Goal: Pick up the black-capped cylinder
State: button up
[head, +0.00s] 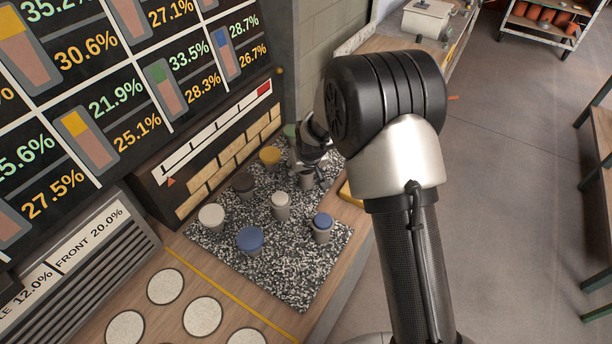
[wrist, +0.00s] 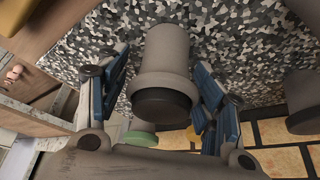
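In the wrist view a grey cylinder with a black cap (wrist: 163,104) stands between the two fingers of my gripper (wrist: 166,92). The fingers with blue pads are spread on either side, with a visible gap on the left and little room on the right. In the head view my gripper (head: 314,150) is low over the right back of the speckled mat (head: 305,267), and a grey cylinder body (head: 306,180) shows below it; its cap is hidden there. Another dark-capped cylinder (head: 243,184) stands farther left, and one shows at the right edge of the wrist view (wrist: 305,116).
Close by stand a yellow-capped cylinder (head: 270,156), a green-capped one (head: 291,130) and a pale-capped one (head: 281,199). A white-capped (head: 211,216) and two blue-capped ones (head: 250,240) (head: 322,221) stand nearer. A panel with tan bricks (head: 225,160) rises behind the mat.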

jog(key=c, duration=1.2)
jog(key=shift+c, duration=0.2)
jog(key=shift+r, duration=0.15)
